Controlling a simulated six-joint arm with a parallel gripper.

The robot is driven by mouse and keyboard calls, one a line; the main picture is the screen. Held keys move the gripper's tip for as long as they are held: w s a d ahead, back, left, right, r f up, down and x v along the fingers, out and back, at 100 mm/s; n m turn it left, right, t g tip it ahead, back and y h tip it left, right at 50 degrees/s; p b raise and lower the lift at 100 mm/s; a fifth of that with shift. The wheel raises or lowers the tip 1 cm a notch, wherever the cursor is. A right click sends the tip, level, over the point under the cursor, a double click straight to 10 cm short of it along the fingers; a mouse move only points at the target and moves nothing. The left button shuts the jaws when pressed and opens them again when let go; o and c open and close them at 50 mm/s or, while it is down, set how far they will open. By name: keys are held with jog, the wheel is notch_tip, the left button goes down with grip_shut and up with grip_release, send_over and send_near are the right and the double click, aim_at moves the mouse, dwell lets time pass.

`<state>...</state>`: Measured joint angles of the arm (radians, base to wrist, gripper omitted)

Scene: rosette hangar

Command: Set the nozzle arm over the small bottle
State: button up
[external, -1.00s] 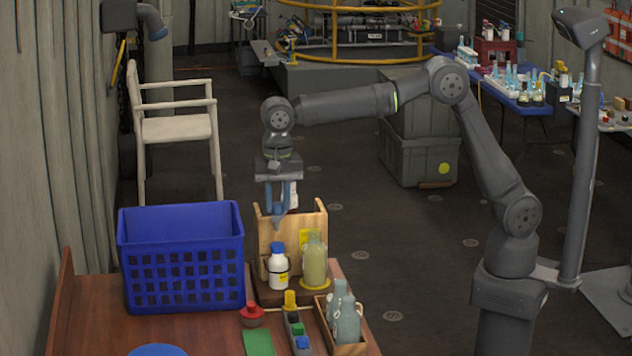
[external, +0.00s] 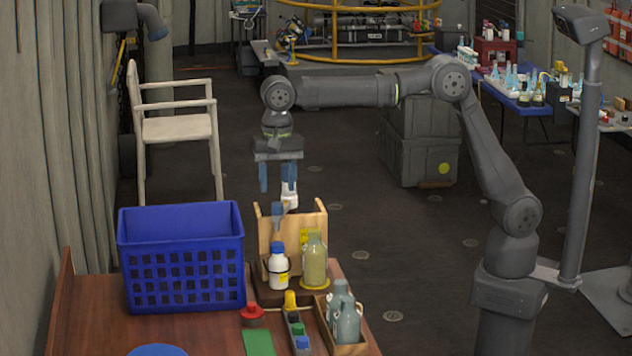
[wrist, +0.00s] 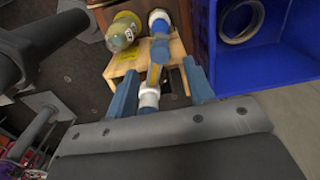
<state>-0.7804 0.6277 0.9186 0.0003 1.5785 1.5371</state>
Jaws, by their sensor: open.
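The nozzle arm (external: 277,213) is blue with a white collar. It stands on the wooden stand and its blue tip hangs above the small bottle (external: 278,268), which is white with a blue cap. In the wrist view the nozzle arm (wrist: 155,73) points toward the small bottle (wrist: 158,20). My gripper (external: 277,182) is open above the nozzle arm and holds nothing. In the wrist view its blue fingers (wrist: 160,72) stand apart on either side of the nozzle arm. A gap between the nozzle tip and the cap is hard to judge.
A yellow-green jug (external: 314,265) stands right of the small bottle on a yellow disc. The wooden stand (external: 308,228) rises behind them. A blue crate (external: 182,258) is at the left. A wooden box (external: 348,349) with grey bottles and a red-topped item (external: 252,314) are in front.

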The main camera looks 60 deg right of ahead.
aim_at(278, 203)
notch_tip(278, 203, up, 13)
jog(key=shift+f, duration=0.2)
jog(key=shift+d+f, duration=0.1)
jog(key=shift+f, duration=0.05)
dwell(0.5)
notch_tip(278, 203, down, 17)
jog(key=shift+f, duration=0.15)
dwell(0.5)
jog(key=shift+f, duration=0.15)
jog(key=shift+s+d+r+n, duration=0.15)
jog(key=shift+s+r+n, duration=0.05)
jog(key=shift+s+n, duration=0.55)
dwell(1.8)
jog(key=shift+w, duration=0.1)
